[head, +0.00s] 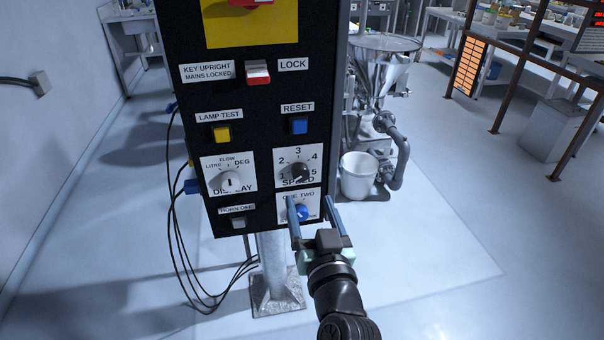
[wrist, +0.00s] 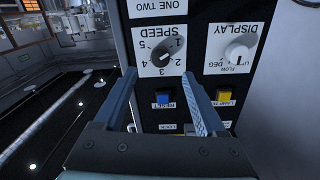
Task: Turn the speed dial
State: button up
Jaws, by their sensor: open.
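The speed dial (head: 299,172) is a dark round knob on a white plate with numbers 1 to 5, on the black control panel (head: 262,95). In the wrist view the picture is upside down, and the speed dial (wrist: 161,56) shows just beyond the fingertips. Which number it points to is too small to tell. My gripper (head: 311,199) is open and empty in front of the panel. In the head view its fingers lie just below the dial, on either side of the blue ONE/TWO switch. The wrist view also shows my gripper (wrist: 158,71) with its fingers apart, not closed around the knob.
The white display dial (head: 229,181) sits left of the speed dial. The blue reset button (head: 298,126) and yellow lamp test button (head: 221,133) are above. The blue ONE/TWO switch (head: 301,212) is below. A hopper (head: 386,52) and white bucket (head: 359,176) stand behind right.

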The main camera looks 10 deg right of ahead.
aim_at(301, 176)
jog(key=w, duration=0.8)
jog(key=shift+w+d, duration=0.1)
jog(key=shift+w, duration=0.05)
grip_shut()
